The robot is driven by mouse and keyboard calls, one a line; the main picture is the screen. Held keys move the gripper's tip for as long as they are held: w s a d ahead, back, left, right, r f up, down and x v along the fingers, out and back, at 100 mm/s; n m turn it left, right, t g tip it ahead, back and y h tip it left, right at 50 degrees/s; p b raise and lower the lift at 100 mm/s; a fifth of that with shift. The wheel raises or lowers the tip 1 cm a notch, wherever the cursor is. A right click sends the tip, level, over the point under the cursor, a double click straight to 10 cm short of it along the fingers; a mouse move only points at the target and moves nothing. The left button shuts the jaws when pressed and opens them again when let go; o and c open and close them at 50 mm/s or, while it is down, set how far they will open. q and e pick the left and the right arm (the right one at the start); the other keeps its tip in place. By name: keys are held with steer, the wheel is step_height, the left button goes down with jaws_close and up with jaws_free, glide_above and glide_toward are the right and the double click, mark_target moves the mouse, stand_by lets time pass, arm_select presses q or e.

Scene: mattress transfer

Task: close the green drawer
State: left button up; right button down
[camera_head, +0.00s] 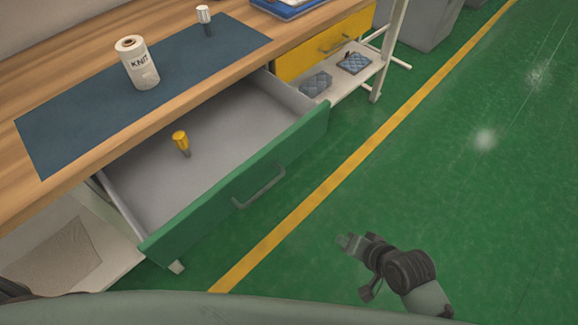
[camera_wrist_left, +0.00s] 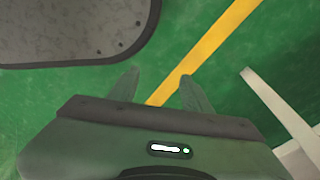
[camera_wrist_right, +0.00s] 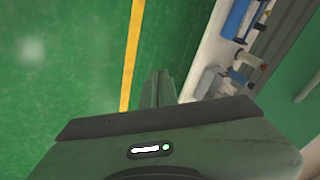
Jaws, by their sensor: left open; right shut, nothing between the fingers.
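The green drawer (camera_head: 240,186) is pulled well out from under the wooden workbench in the head view. Its grey inside is exposed and a grey bar handle (camera_head: 260,188) is on its front. A yellow-topped tool (camera_head: 181,142) is in the drawer. My right gripper (camera_head: 347,243) is shut and empty, above the floor to the right of the drawer front and apart from it. Its closed fingers also show in the right wrist view (camera_wrist_right: 158,88). My left gripper (camera_wrist_left: 159,88) is open over the floor in the left wrist view, with nothing between its fingers.
The workbench (camera_head: 50,106) carries a blue mat (camera_head: 85,120), a white KNIT roll (camera_head: 136,63) and a small white-topped item (camera_head: 204,19). A yellow drawer (camera_head: 325,42) sits farther along, above a low shelf with grey pads. Green floor right of the yellow line (camera_head: 330,185) is clear.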

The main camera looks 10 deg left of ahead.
steer(key=a+r+m+y+p, duration=0.2)
steer(key=a+r+p, duration=0.15)
steer(key=r, duration=0.55)
steer(key=a+r+m+y+p, duration=0.15)
steer(key=r+p, duration=0.25)
steer(key=r, duration=0.5)
arm_select(q)
steer(key=s+a+r+p, duration=0.1)
steer(key=s+r, duration=0.3)
steer(key=s, duration=0.6)
steer(key=shift+s+a+r+g, duration=0.2)
steer(key=shift+s+a+g, duration=0.2)
steer(key=shift+a, duration=0.15)
arm_select(e)
steer(key=w+a+f, duration=0.5)
steer(key=w+a, duration=0.3)
steer(key=a, duration=0.2)
steer(key=shift+f+t, duration=0.25)
steer(key=shift+t, duration=0.05)
steer(key=shift+w+a+m, duration=0.1)
steer(key=shift+a+m, duration=0.1)
steer(key=shift+m, duration=0.05)
